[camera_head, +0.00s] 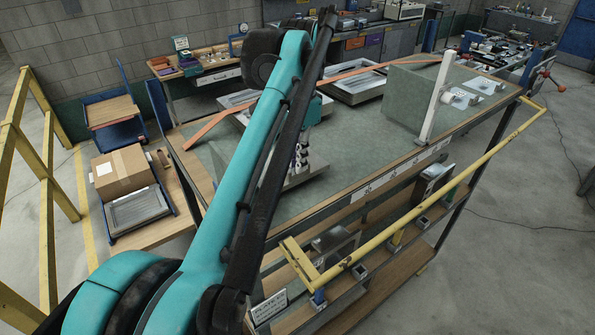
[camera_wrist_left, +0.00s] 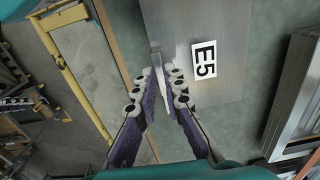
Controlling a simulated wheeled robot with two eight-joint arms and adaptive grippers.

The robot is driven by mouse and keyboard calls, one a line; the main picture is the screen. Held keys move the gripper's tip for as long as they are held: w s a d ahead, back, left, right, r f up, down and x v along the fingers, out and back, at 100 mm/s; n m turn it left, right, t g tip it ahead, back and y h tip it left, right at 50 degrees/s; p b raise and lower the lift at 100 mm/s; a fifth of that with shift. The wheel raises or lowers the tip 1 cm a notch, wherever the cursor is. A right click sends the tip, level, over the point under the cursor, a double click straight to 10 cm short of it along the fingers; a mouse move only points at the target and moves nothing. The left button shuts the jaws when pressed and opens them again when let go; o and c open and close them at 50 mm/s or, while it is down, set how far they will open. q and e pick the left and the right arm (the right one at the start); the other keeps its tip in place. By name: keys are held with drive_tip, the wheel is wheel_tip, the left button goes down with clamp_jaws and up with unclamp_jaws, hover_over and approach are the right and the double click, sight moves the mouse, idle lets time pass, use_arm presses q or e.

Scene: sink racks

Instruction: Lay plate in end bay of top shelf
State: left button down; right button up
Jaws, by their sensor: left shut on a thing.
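In the left wrist view a grey metal plate (camera_wrist_left: 225,85) with a white "E5" label (camera_wrist_left: 204,60) reaches from the top edge down to my fingertips. My left gripper (camera_wrist_left: 162,76) is shut on the plate's near edge, its purple-padded fingers drawn together at the tips. In the head view my left gripper (camera_head: 301,155) is partly hidden behind my teal arm, over the green bench top (camera_head: 365,125). My right gripper is not in view. Which bay is the end one is not clear.
A white upright post (camera_head: 437,98) and metal trays (camera_head: 352,86) stand on the bench. A yellow rail (camera_head: 430,200) runs along its front, above a lower wooden shelf (camera_head: 385,288). A cardboard box (camera_head: 122,173) sits at left. Part of the bench top's middle is clear.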

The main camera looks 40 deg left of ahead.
use_arm(q)
wheel_tip(320, 180, down, 4)
idle(0.4)
drive_tip(key=c, duration=1.6)
unclamp_jaws()
wheel_tip(320, 180, up, 12)
drive_tip(key=shift+r, duration=0.1)
